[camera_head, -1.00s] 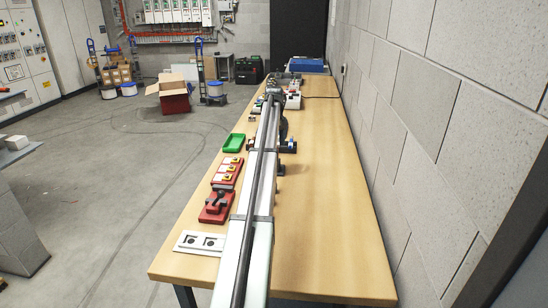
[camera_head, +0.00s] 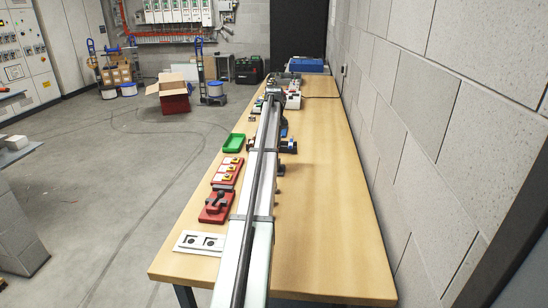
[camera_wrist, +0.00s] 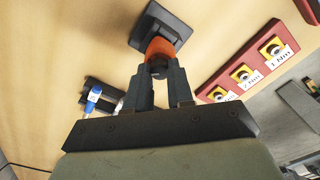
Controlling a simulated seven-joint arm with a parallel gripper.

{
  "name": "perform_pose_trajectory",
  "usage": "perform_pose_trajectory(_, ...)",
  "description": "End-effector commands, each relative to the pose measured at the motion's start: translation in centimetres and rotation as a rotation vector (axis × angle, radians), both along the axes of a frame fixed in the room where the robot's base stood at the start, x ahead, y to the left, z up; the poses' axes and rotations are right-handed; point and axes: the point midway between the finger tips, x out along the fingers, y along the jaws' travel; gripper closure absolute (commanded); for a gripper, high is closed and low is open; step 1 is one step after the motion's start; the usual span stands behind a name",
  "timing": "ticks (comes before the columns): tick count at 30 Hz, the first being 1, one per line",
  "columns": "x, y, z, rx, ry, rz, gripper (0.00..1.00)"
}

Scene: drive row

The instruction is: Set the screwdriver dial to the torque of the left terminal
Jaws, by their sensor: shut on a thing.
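My gripper (camera_wrist: 161,84) shows in the wrist view, its two dark fingers shut around the dark round end of an orange-and-black piece, which appears to be the screwdriver (camera_wrist: 158,48). The piece meets a black square base (camera_wrist: 164,22) on the table. Any dial marks are not readable. The red terminal block (camera_wrist: 249,75) lies to the right, apart from my gripper, with yellow screw terminals. The block also shows in the head view (camera_head: 227,171), where my arm hides the screwdriver.
A dark holder with a blue-capped piece (camera_wrist: 93,98) stands left of my fingers. In the head view, a green tray (camera_head: 234,143), a red block with a dark clamp (camera_head: 216,207) and a white plate (camera_head: 199,242) line the table's left edge. The table's right side (camera_head: 325,200) is clear.

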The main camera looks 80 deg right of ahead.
Motion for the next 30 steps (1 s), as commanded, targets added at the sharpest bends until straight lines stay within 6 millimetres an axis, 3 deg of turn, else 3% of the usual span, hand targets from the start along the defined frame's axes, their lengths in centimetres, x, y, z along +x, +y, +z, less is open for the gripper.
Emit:
perform_pose_trajectory(5,-0.01,-0.01,0.0,0.0,0.0,-0.05,0.95)
perform_pose_trajectory(30,0.0,0.0,0.0,0.0,0.0,-0.888,0.95)
